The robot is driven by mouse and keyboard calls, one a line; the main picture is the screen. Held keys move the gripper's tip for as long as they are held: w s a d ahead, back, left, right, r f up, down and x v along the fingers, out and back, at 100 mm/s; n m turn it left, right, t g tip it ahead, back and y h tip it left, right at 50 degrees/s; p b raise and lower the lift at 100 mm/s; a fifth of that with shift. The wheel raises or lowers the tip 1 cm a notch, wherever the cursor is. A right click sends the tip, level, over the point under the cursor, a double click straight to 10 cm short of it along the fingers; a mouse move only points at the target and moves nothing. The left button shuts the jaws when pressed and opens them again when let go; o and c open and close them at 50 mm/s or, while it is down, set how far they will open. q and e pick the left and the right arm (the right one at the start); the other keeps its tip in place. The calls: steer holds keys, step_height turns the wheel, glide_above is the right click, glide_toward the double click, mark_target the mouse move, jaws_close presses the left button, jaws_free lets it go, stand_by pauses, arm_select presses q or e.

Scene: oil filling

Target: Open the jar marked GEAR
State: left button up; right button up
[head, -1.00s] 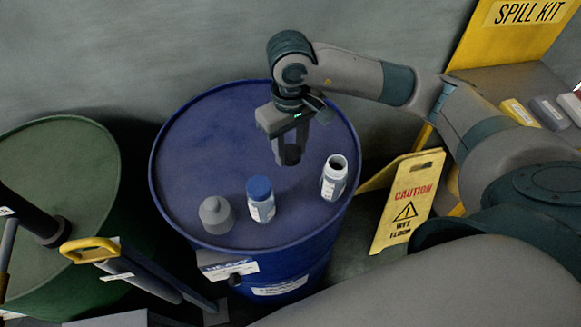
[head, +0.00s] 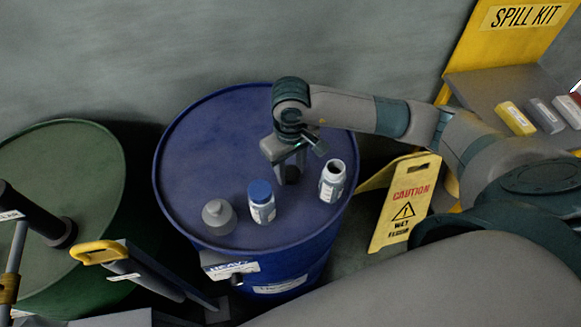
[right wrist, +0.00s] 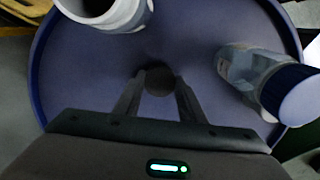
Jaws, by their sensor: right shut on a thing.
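My right gripper (head: 290,172) is shut on a small dark cap (right wrist: 159,82), low over the top of the blue drum (head: 215,130). I cannot tell whether the cap touches the drum top. An uncapped white jar (head: 333,181) stands upright to the right of the gripper, its mouth open. A jar with a blue cap (head: 262,201) stands in front of the gripper, and a grey jar (head: 219,217) is left of it. The jar labels are too small to read, so I cannot tell which is marked GEAR. My left gripper is not in view.
A green drum (head: 60,180) stands at the left, with a yellow-handled tool (head: 98,252) near it. A yellow wet-floor sign (head: 405,205) stands right of the blue drum. A spill kit stand (head: 520,55) is at the back right. The drum's back left is clear.

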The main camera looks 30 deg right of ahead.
steer(key=shift+f, duration=0.4)
steer(key=shift+f, duration=0.15)
steer(key=o, duration=1.2)
steer(key=shift+c, duration=0.2)
